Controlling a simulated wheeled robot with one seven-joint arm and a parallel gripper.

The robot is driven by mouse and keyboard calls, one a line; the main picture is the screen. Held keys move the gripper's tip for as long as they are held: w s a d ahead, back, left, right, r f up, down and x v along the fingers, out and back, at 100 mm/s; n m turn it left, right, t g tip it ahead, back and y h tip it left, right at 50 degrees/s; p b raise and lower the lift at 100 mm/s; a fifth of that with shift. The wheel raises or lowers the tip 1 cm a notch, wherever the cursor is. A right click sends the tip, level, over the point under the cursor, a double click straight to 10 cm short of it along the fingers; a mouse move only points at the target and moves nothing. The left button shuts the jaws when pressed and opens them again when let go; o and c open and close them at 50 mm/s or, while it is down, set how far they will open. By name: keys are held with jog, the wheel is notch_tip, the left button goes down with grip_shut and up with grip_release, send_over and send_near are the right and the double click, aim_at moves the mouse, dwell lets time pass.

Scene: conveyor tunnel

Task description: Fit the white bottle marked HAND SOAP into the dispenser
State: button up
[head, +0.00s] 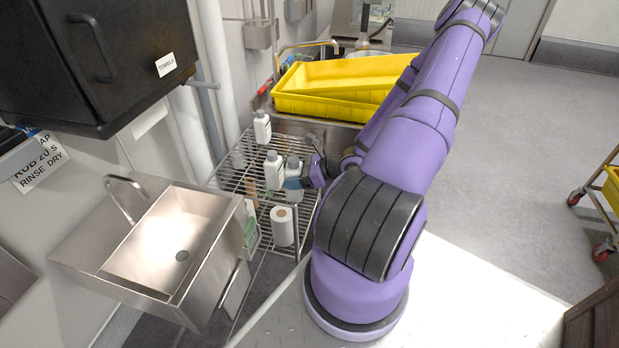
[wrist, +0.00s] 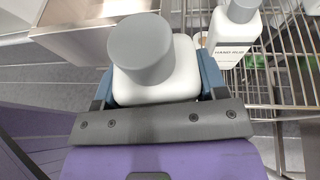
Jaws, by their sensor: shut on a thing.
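My gripper (head: 297,183) is shut on a white bottle (wrist: 160,82) with a grey cap, its blue fingers on either side of the body. This bottle also shows in the head view (head: 293,163), over the wire rack; I cannot tell if it touches the shelf. Its label is hidden. A second white bottle (wrist: 236,32) stands just right of it in the wrist view, with a label that seems to read HAND RUB. Other white bottles (head: 274,172) stand on the rack in the head view. A grey and blue unit (head: 20,152), possibly the dispenser, is cut off at the left edge.
The wire rack (head: 240,185) stands between the steel sink (head: 150,240) and my arm. A paper roll (head: 282,228) is on its lower level. A black towel cabinet (head: 100,60) overhangs the sink. Yellow trays (head: 330,75) lie behind the rack.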

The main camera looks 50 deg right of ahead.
jog(key=w+a+r, duration=0.3)
jog(key=w+a, duration=0.8)
jog(key=w, duration=0.1)
jog(key=w+a+r, duration=0.3)
jog(key=w+a, duration=0.8)
jog(key=w, duration=0.2)
